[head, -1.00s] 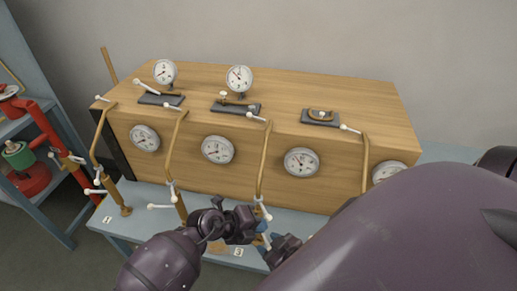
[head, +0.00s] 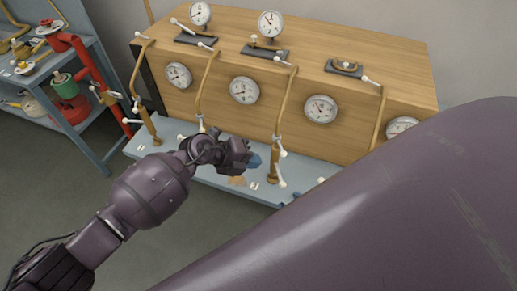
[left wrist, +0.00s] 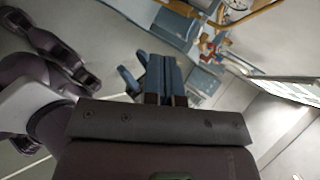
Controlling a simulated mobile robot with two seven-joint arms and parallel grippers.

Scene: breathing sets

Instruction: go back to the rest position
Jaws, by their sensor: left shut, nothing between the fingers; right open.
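My left gripper (head: 254,161) shows in the middle of the head view, its blue fingertips just in front of the bench's front part. In the left wrist view its two blue fingers (left wrist: 165,75) lie side by side, shut with nothing between them. My left arm comes in from the lower left. A large purple link of my right arm fills the lower right of the head view. I cannot make out my right gripper in either view.
A wooden panel box (head: 300,75) with several gauges and brass pipes stands on a blue-grey bench (head: 215,175). Bare floor lies at lower left.

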